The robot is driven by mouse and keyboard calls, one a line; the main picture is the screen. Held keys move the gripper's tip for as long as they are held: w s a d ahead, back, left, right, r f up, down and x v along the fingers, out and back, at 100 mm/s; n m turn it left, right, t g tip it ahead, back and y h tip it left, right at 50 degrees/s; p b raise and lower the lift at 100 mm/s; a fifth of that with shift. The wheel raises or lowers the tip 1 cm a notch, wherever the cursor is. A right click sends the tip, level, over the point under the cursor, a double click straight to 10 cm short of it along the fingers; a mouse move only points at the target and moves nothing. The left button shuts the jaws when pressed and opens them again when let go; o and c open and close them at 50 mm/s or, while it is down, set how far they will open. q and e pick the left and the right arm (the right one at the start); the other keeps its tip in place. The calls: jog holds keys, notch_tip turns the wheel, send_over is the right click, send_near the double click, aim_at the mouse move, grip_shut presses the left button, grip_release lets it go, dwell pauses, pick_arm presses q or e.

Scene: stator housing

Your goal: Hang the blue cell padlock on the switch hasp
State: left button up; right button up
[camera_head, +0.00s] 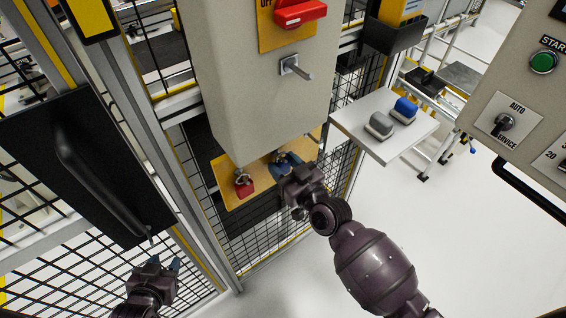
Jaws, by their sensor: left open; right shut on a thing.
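The red switch handle (300,13) sits on a yellow plate high on the grey cabinet. Below it a metal hasp (290,66) sticks out of the cabinet front, with nothing hanging on it. A yellow board (228,170) below the cabinet carries a red padlock (243,184). My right gripper (285,164) is at this board, right of the red padlock, shut on a blue thing that looks like the blue padlock. The gripper hides most of it, and its shackle cannot be made out. My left gripper (162,266) is open and empty at the lower left.
A white shelf (357,133) at the right holds a blue object (405,109) and a grey object (380,124). A control panel (488,95) stands at the far right. A black panel with a handle (50,150) and mesh fencing fill the left. Floor at the lower right is clear.

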jog(key=shift+p+v, duration=0.45)
jog(key=shift+v, duration=0.9)
jog(key=shift+s+d+r, duration=0.15)
jog(key=shift+s+d, duration=0.2)
jog(key=shift+s, duration=0.15)
jog(key=p+v, duration=0.2)
jog(key=v, duration=0.3)
jog(key=shift+r, duration=0.1)
jog(key=shift+r, duration=0.1)
